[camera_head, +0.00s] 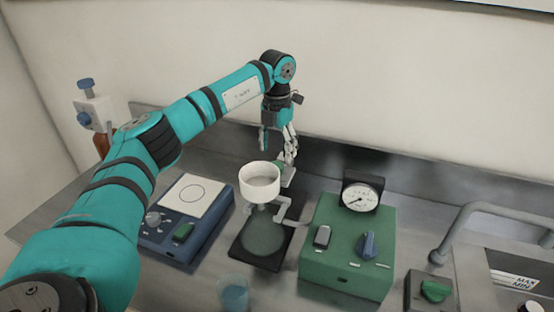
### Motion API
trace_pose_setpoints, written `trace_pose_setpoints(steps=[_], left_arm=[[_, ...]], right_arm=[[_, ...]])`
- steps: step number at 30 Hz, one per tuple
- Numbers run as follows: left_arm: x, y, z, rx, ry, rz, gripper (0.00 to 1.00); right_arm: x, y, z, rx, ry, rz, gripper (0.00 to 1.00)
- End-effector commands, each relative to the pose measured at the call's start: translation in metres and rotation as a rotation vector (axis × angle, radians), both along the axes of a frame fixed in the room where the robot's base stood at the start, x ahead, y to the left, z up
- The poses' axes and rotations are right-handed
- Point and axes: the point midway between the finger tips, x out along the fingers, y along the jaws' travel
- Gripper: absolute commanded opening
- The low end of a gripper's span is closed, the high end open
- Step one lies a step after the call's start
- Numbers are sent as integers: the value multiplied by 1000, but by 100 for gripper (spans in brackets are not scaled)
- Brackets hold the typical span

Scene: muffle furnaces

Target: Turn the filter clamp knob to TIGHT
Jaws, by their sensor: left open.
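A white filter funnel (259,182) stands above a dark base plate (240,247), held by a grey clamp bracket (284,206). My right gripper is out of view.
A blue hotplate (168,250) stands left of the funnel. A green box (338,268) with a blue knob (368,245) and a dial gauge (361,196) stands right. A beaker (233,293) is in front. A grey tap (478,207) and a green-knobbed box (419,290) are far right.

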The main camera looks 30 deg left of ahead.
Motion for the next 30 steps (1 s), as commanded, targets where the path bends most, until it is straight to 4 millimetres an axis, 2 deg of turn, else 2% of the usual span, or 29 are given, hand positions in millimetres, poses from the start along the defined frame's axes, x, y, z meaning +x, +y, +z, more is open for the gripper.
trace_pose_setpoints(steps=[3,9,20,23,30], left_arm=[[-1,0,-21,0,4,0,65],[-1,0,-45,1,2,0,65],[0,0,-52,1,0,0,65],[0,0,-52,1,0,0,54],[0,0,-51,1,0,0,23]], right_arm=[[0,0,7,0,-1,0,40],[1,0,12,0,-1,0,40],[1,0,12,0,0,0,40],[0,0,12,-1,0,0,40],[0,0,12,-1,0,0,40]])
